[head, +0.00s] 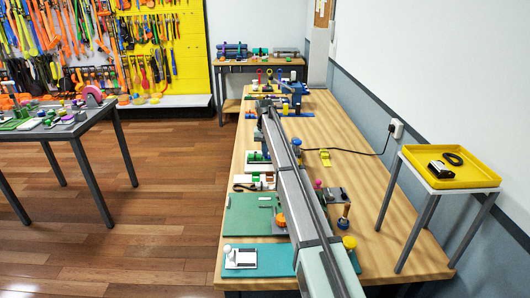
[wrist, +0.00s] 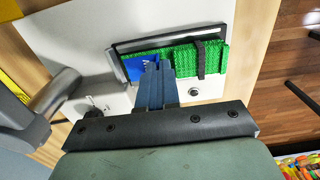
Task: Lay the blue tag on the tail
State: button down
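In the wrist view the blue tag (wrist: 136,67), with a small white mark, is at the left end of the green woven strap (wrist: 185,58). A black band (wrist: 201,60) crosses the strap near its right end. My gripper (wrist: 158,68) has its two blue fingers close together at the tag's right part and looks shut on it. The fingers hide part of the tag and strap, and I cannot tell if the tag touches the strap. In the head view my arm reaches along the bench, and the tag and strap cannot be made out there.
The strap lies by a dark bar (wrist: 170,38) on a pale plate (wrist: 90,60), with a round black knob (wrist: 193,91) below it. In the head view the wooden bench (head: 345,150) holds several fixtures. A yellow tray (head: 455,168) stands at right.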

jog(key=shift+f, duration=0.3)
jog(key=c, duration=1.6)
grip_release()
jog(key=shift+c, duration=0.2)
jog(key=shift+r, duration=0.15)
notch_tip(320, 180, up, 12)
jog(key=shift+o, duration=0.2)
